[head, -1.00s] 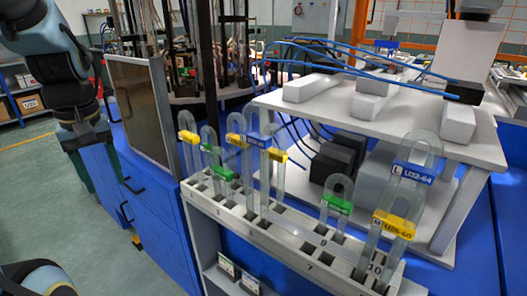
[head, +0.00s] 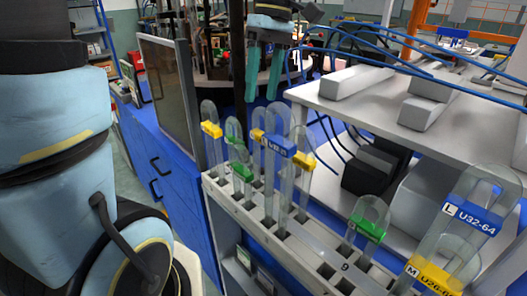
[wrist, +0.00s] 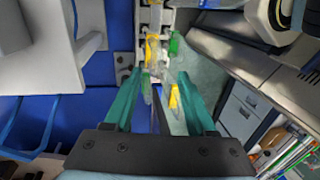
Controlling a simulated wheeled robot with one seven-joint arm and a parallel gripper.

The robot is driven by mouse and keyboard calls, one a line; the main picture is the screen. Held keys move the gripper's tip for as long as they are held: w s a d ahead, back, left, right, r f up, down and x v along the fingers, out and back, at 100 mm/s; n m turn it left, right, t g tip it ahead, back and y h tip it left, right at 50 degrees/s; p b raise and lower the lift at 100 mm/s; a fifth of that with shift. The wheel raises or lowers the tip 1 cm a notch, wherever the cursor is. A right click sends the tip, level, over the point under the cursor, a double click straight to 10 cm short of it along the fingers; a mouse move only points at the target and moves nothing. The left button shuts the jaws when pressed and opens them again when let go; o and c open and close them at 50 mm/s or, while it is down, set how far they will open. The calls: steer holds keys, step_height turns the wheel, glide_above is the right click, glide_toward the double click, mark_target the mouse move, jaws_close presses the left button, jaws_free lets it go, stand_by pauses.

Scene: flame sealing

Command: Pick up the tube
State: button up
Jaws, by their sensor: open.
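Several clear U-shaped glass tubes with coloured tags stand in a white slotted rack (head: 312,250). A large blue-tagged tube (head: 271,170) stands mid-rack, with a yellow-tagged tube (head: 211,131) and green-tagged tubes at the far end. A green-tagged tube (head: 368,227), a blue-tagged tube marked U32-64 (head: 470,218) and a yellow-tagged tube (head: 429,276) stand nearer. My gripper (head: 261,96) is open and empty, its teal fingers pointing down above and behind the far tubes. In the wrist view, yellow and green tags show between and beyond the fingers (wrist: 160,72). Which tube is meant cannot be told.
A white shelf (head: 400,122) with blocks and blue cables stands right of the rack. A dark framed panel (head: 165,85) stands on the blue cabinet (head: 160,165) at left. Black boxes (head: 372,165) sit under the shelf.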

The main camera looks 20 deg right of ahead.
mark_target(261, 109)
steer(key=shift+s+a+f+p, duration=0.1)
steer(key=shift+f+p, duration=0.1)
steer(key=shift+f, duration=0.65)
steer(key=shift+s+d+f+p, duration=0.1)
steer(key=shift+f+p, duration=0.1)
steer(key=shift+f, duration=0.7)
steer(key=shift+s+a+f+p, duration=0.1)
steer(key=shift+f+p, duration=0.1)
steer(key=shift+f, duration=0.65)
jaws_close()
